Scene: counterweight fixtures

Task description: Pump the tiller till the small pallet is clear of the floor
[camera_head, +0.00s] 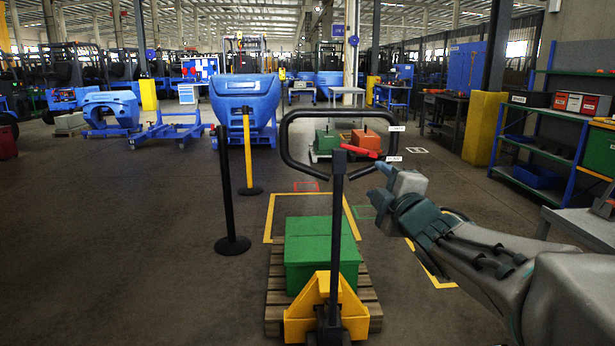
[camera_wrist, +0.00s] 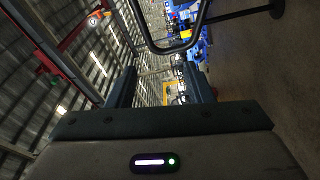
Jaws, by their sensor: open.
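The tiller (camera_head: 338,220) of a yellow hand pallet truck (camera_head: 300,318) stands nearly upright, with a black loop handle (camera_head: 284,140) and a red lever (camera_head: 359,151) on top. The loop also shows in the wrist view (camera_wrist: 146,33), just beyond my fingertips. The small wooden pallet (camera_head: 276,292) carries a green box (camera_head: 305,252). It looks low to the floor; I cannot tell if there is a gap underneath. My gripper (camera_head: 378,180) is open and empty, close below the loop's lower right corner. It also shows in the wrist view (camera_wrist: 160,75). I cannot tell if it touches.
A black post (camera_head: 224,190) and a yellow post (camera_head: 248,150) stand left of the truck. Behind are green (camera_head: 327,139) and orange (camera_head: 366,139) boxes. A blue shelf (camera_head: 545,140) stands right.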

